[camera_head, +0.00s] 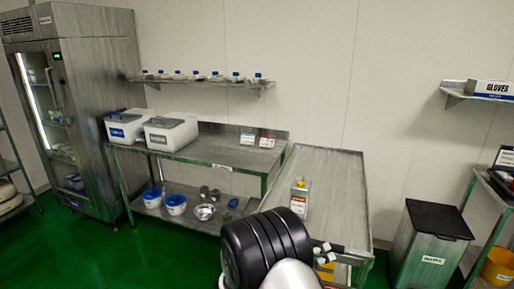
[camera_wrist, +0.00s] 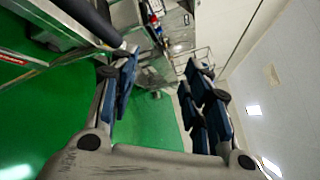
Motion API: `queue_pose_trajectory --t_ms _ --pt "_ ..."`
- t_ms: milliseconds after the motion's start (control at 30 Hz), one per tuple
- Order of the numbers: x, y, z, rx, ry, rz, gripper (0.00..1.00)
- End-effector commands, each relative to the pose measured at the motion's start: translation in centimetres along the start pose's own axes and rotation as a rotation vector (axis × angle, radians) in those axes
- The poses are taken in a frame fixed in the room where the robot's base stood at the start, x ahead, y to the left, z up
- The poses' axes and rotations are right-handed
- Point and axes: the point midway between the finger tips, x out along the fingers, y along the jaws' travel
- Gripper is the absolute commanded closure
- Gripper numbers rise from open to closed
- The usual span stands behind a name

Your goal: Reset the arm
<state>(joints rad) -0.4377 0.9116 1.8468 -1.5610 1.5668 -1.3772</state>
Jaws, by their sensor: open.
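My arm (camera_head: 268,245) shows in the head view as a black, rounded, ribbed link with a pale part below it, at the lower middle in front of the right steel table. In the wrist view my gripper (camera_wrist: 162,90) is open. Its two blue-padded fingers stand well apart, with nothing held between them. Behind them are green floor and, farther off, blurred steel equipment, seen tilted. I cannot clearly make out the fingers in the head view.
A steel refrigerator (camera_head: 95,110) stands far left, a black-lidded bin (camera_head: 432,250) right. Green floor (camera_head: 95,250) is open at lower left.

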Motion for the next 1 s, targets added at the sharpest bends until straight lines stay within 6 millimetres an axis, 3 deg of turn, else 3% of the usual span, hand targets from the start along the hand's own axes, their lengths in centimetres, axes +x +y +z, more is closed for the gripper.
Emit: queue_pose_trajectory --t_ms 33,100,233,400,700,1000 --pt "1.0 -3.0 -0.6 0.118 0.095 0.0 0.56" --pt "1.7 -6.3 -2.2 0.277 0.223 0.0 0.56" --pt "1.9 -11.7 -5.6 0.585 0.459 -0.021 0.56" --pt "0.2 -17.0 -10.1 1.005 0.76 -0.08 0.56" --pt "-6.6 -22.3 -15.7 1.753 1.294 -0.264 0.56" --pt "-13.6 -24.3 -16.5 2.356 1.82 -0.516 0.56"
